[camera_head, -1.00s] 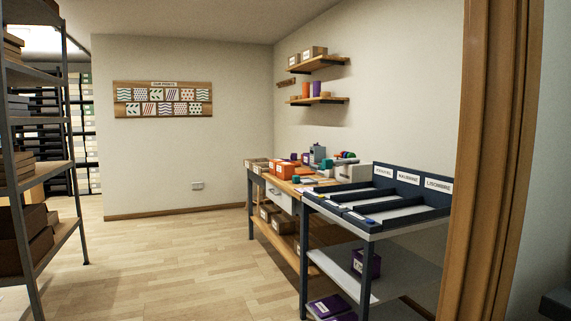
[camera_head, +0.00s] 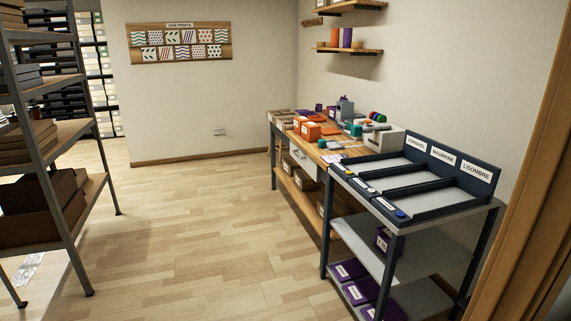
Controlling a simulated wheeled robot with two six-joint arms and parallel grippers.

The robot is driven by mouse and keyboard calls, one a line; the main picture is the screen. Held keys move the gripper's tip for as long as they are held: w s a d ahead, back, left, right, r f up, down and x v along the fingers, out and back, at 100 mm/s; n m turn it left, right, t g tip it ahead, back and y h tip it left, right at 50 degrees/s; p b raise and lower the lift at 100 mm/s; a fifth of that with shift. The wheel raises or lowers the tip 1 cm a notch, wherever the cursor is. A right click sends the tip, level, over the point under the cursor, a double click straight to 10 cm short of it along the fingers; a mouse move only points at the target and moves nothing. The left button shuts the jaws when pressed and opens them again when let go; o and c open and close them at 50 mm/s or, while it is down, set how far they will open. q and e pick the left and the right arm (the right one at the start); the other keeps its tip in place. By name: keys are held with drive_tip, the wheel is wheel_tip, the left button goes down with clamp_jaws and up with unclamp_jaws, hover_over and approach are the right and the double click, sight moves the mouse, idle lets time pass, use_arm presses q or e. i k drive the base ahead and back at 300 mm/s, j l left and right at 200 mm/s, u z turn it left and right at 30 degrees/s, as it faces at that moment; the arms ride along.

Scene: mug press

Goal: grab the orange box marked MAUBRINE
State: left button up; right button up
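Orange boxes (camera_head: 310,132) stand on the wooden workbench (camera_head: 340,147) along the right wall. They carry small pale labels, too small to read from here. A dark sorting rack (camera_head: 408,182) on the nearer table has three lanes with signs, and the middle sign (camera_head: 442,154) appears to read MAUBRINE. Its lanes look empty. Neither of my grippers shows in the view.
A metal shelf with brown boxes (camera_head: 45,207) stands at the left. Purple boxes (camera_head: 350,270) lie on the lower shelves of the near table. A wooden door frame (camera_head: 530,230) edges the right side. The wooden floor (camera_head: 200,240) between is clear.

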sight(310, 131)
drive_tip(key=i+j, duration=0.1)
drive_tip(key=i, duration=0.55)
drive_tip(key=i+j, duration=0.1)
drive_tip(key=i, duration=1.15)
